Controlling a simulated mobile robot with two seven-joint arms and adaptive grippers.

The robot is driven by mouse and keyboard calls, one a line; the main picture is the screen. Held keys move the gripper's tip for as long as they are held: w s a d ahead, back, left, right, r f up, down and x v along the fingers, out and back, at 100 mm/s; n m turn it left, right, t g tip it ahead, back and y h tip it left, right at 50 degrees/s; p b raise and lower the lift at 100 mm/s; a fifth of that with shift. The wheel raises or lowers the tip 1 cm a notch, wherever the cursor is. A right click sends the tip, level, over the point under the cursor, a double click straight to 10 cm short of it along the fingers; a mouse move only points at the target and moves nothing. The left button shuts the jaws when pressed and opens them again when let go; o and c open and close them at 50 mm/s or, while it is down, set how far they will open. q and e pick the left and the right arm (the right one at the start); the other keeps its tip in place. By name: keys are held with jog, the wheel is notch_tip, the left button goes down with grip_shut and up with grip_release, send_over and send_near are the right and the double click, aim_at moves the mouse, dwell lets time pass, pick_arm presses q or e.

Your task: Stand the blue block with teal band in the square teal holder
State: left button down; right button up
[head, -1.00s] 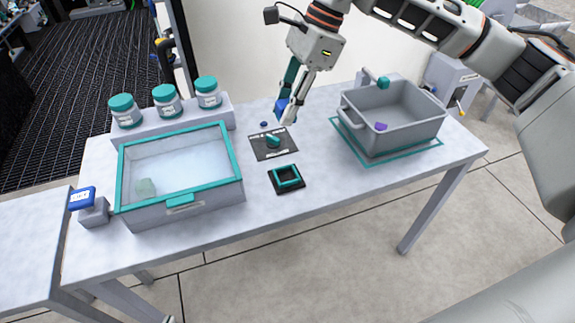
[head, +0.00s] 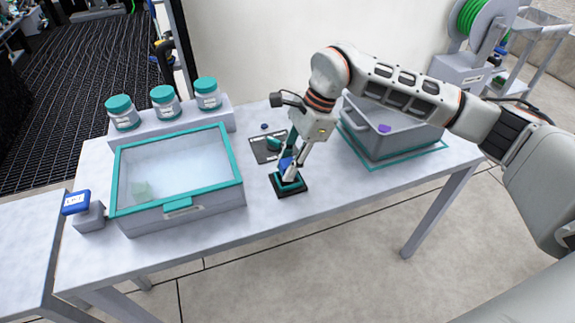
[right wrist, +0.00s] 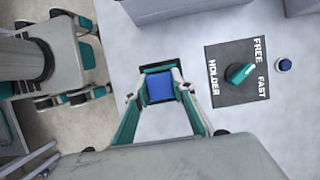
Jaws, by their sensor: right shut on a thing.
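My right gripper (head: 288,172) is shut on the blue block (head: 285,163), pointing down over the square teal holder (head: 291,191). The holder is a small teal square frame on a black base at the table's front middle. In the right wrist view the blue block (right wrist: 160,89) sits between the two fingertips, lined up with the dark square holder (right wrist: 158,67) around and behind it. I cannot tell whether the block's lower end is inside the holder or just above it. The block's teal band is not clearly visible. My left gripper is not in view.
A dark plate (right wrist: 228,89) marked HOLDER, FREE and FAST carries a teal knob (right wrist: 240,73), near a blue button (right wrist: 284,65). A teal-rimmed lidded box (head: 238,190) stands left, a grey tote (head: 400,146) right. Lidded jars (head: 164,101) stand behind.

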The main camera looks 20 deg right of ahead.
jog(key=shift+f, duration=0.25)
jog(key=shift+f, duration=0.5)
jog(key=shift+f, duration=0.1)
jog(key=o, duration=1.1)
